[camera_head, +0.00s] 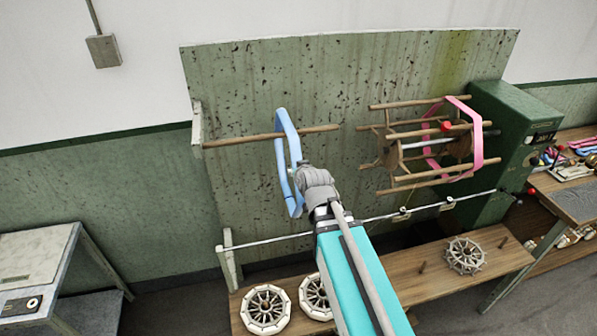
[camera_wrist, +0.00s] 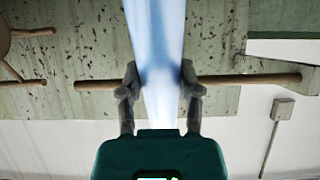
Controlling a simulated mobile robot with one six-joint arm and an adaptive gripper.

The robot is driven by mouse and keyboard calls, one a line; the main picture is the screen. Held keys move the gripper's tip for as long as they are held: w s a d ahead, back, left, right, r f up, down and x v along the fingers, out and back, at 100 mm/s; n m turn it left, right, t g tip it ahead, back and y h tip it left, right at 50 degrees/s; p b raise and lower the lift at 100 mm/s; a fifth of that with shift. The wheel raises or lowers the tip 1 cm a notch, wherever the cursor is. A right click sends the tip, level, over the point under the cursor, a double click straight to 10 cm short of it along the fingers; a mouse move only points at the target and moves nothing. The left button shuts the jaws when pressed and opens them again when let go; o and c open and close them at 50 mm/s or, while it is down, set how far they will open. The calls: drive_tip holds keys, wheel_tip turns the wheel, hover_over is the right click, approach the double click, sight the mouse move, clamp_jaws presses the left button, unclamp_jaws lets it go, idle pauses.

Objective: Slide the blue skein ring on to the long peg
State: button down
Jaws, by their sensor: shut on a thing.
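The blue skein ring (camera_head: 282,185) stands upright, seen nearly edge-on in the head view. My gripper (camera_head: 299,172) is shut on its near side; the fingertips are partly hidden there. In the wrist view the blurred ring (camera_wrist: 155,40) runs between my two fingers (camera_wrist: 160,80). The long wooden peg (camera_head: 235,139) lies level across the green board, and its right end is free. The peg shows on both sides of the ring, and also in the wrist view (camera_wrist: 105,85). I cannot tell for sure whether it passes through the ring or behind it.
A wooden reel (camera_head: 395,155) with a pink ring (camera_head: 477,150) stands right of the peg, beside a green machine box (camera_head: 515,125). A thin metal rail (camera_head: 265,240) runs below. White spoked wheels (camera_head: 266,309) lie on the wooden bench.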

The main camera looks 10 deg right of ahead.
drive_tip(key=shift+f+b, duration=0.7)
drive_tip(key=shift+f, duration=0.1)
idle(0.4)
